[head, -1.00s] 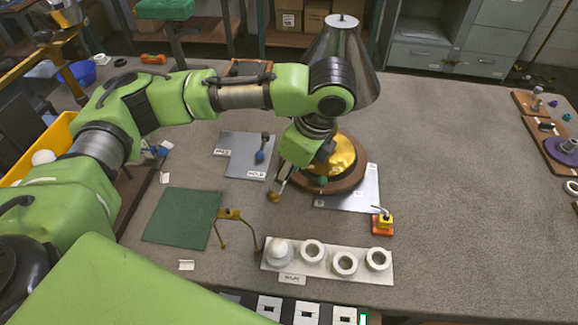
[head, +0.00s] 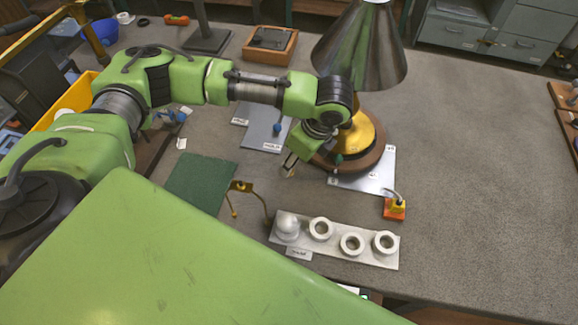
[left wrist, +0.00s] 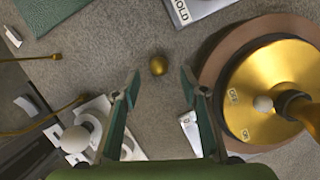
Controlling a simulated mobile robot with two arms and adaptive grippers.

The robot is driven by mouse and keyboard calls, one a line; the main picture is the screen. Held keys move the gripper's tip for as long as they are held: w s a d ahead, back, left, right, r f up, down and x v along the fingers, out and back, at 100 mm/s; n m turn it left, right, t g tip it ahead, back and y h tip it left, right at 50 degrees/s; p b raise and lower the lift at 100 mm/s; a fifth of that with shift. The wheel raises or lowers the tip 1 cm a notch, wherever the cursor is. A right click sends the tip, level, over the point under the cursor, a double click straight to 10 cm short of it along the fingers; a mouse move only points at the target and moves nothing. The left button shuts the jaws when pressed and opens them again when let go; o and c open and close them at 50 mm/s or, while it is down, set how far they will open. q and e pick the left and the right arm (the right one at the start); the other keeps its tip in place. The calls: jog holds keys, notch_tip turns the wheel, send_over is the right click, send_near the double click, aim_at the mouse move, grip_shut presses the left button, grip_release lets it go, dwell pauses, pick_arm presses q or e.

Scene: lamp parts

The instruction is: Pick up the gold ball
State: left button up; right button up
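The gold ball (left wrist: 158,66) is small and round and lies on the grey table in the left wrist view. My left gripper (left wrist: 160,78) is open, with one finger on each side of the ball in that view. I cannot tell how far above the ball the fingers are, or whether they touch it. In the head view my left gripper (head: 291,165) points down beside the lamp's round wooden base (head: 374,160). The ball is hard to make out there, close to the fingertips. My right gripper is not in view.
The lamp's gold foot (left wrist: 262,85) is close on the gripper's right. A brass wire stand (head: 241,186), a white strip with rings and a white ball (head: 337,241), a green mat (head: 200,181) and an orange-yellow block (head: 395,208) are around.

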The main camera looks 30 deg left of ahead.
pick_arm(q)
jog(key=x, duration=0.3)
jog(key=shift+a+f, duration=0.2)
jog(key=c, duration=1)
jog(key=shift+r, duration=0.15)
